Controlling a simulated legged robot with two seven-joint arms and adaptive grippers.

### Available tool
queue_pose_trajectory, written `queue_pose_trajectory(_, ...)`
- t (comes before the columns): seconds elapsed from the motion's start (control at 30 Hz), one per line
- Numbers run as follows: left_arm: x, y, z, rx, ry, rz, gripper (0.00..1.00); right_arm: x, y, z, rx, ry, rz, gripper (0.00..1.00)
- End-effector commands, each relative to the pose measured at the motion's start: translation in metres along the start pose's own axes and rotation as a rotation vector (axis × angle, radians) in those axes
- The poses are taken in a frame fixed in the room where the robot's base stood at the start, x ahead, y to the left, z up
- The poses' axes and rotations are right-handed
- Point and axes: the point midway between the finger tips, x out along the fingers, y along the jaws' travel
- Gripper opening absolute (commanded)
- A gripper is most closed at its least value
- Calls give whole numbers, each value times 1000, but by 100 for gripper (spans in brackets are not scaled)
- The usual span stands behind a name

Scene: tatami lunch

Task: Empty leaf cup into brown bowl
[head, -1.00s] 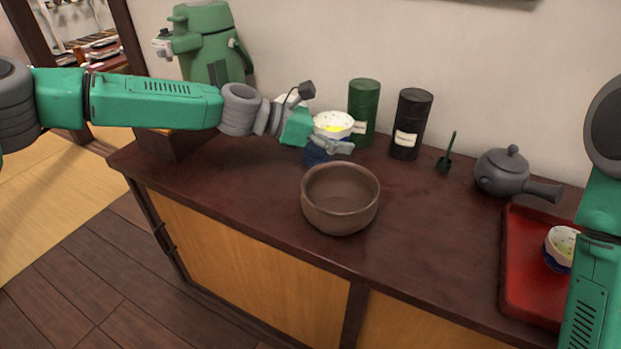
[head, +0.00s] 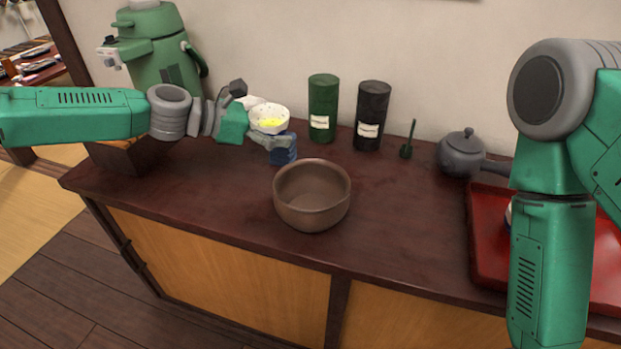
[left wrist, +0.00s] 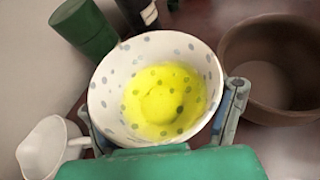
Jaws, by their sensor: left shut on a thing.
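My left gripper (head: 262,137) is shut on a white dotted cup (head: 284,122), which I take as the leaf cup. In the left wrist view the cup (left wrist: 118,85) sits between the two fingers, with bright yellow contents (left wrist: 165,98) inside. I cannot tell whether they are leaves or liquid. In the head view the cup is left of and behind the brown bowl (head: 312,215), apart from it. The bowl stands upright and looks empty; part of it also shows in the left wrist view (left wrist: 240,70). My right arm shows at the right, its gripper out of view.
Green (head: 323,100) and black (head: 372,105) canisters, a small scoop (head: 407,150) and a teapot (head: 462,155) line the back. My right arm partly covers a red tray (head: 482,265).

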Motion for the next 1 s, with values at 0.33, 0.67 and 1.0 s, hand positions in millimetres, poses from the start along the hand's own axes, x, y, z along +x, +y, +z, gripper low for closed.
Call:
queue_pose_trajectory(0.33, 9, -19, 27, 208, 69, 73, 18, -18, 0, -1, 0, 0, 0, 26)
queue_pose_trajectory(0.67, 0, -31, 29, 388, 110, 144, 18, -37, 0, -2, 0, 0, 0, 26)
queue_pose_trajectory(1.0, 14, -44, 30, 499, 149, 185, 18, -43, 0, -2, 0, 0, 0, 26)
